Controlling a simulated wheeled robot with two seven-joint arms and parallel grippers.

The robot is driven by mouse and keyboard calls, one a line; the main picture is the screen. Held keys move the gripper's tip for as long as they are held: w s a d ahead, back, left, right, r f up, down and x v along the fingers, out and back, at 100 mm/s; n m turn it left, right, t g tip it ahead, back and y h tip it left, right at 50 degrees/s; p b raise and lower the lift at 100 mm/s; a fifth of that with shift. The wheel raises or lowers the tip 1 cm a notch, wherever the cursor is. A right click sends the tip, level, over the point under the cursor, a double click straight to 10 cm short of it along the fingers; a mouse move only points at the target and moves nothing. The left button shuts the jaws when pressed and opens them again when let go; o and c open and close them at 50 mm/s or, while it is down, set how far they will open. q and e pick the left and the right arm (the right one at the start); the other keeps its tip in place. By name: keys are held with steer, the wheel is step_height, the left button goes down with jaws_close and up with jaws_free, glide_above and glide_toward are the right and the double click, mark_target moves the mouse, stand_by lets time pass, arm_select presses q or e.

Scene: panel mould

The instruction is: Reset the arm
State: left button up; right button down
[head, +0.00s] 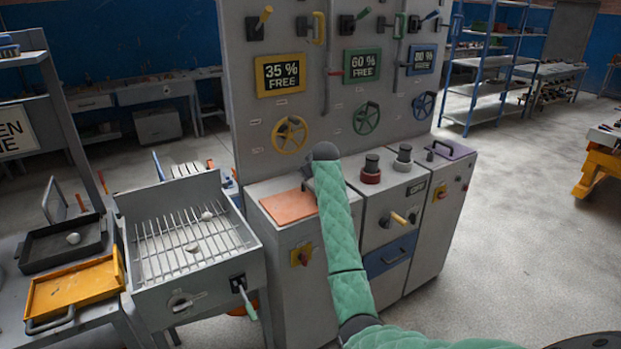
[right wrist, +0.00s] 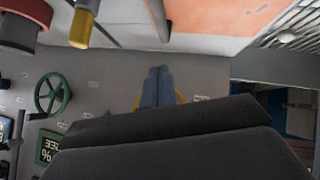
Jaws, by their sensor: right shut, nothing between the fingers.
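My right arm (head: 338,215), in a green quilted sleeve, comes in from the bottom right of the head view. It reaches up over the grey cabinets to the front of the tall panel (head: 338,95). The right gripper is mostly hidden behind the dark wrist in the head view. In the right wrist view its blue fingers (right wrist: 158,86) are together and empty, in front of the grey panel. A yellow handwheel (head: 290,134) is partly hidden behind the fingers in the wrist view. My left gripper is in neither view.
Close to the arm are an orange plate (head: 288,206), a red-based knob (head: 371,169) and a green handwheel (head: 366,117). A yellow-tipped lever (right wrist: 80,26) is near the wrist camera. A grill box (head: 190,245) stands left. The floor at right (head: 530,230) is clear.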

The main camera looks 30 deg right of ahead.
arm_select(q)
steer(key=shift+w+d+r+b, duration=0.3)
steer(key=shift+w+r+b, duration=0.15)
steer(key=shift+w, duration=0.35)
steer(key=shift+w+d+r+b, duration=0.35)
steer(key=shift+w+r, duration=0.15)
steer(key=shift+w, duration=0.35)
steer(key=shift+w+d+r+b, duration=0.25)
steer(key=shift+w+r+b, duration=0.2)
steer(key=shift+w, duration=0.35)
arm_select(e)
steer(key=d+v, duration=0.1)
steer(key=v, duration=0.5)
steer(key=shift+s+a+r, duration=0.25)
steer(key=shift+a, duration=0.1)
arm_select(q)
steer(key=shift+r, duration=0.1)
